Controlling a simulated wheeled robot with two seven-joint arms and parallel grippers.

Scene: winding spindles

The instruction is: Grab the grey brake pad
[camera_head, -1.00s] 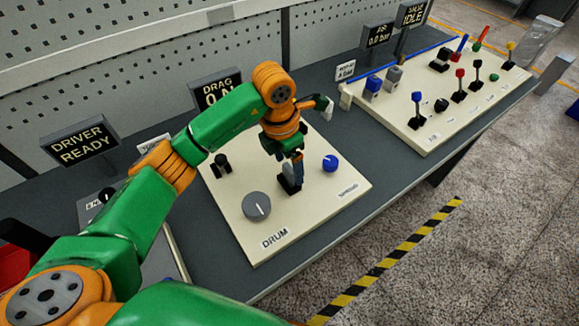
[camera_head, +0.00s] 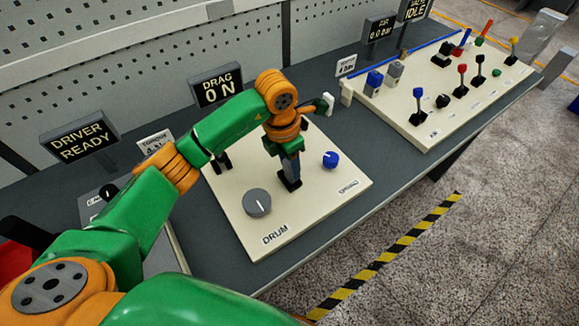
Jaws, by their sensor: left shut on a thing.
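My left gripper (camera_head: 290,176) reaches down over the cream drum panel (camera_head: 235,222), to the right of the grey drum knob (camera_head: 257,202). Its fingers are shut on a small grey piece at the black mount (camera_head: 289,184), which I take to be the brake pad. The fingers and wrist hide most of that piece, so its shape and any gap above the mount cannot be told. My right gripper is not in view.
A blue knob (camera_head: 330,159) sits close to the right of the gripper. The DRAG display (camera_head: 216,86) stands behind and reads 0 N. A second cream panel (camera_head: 425,125) with several levers is at right.

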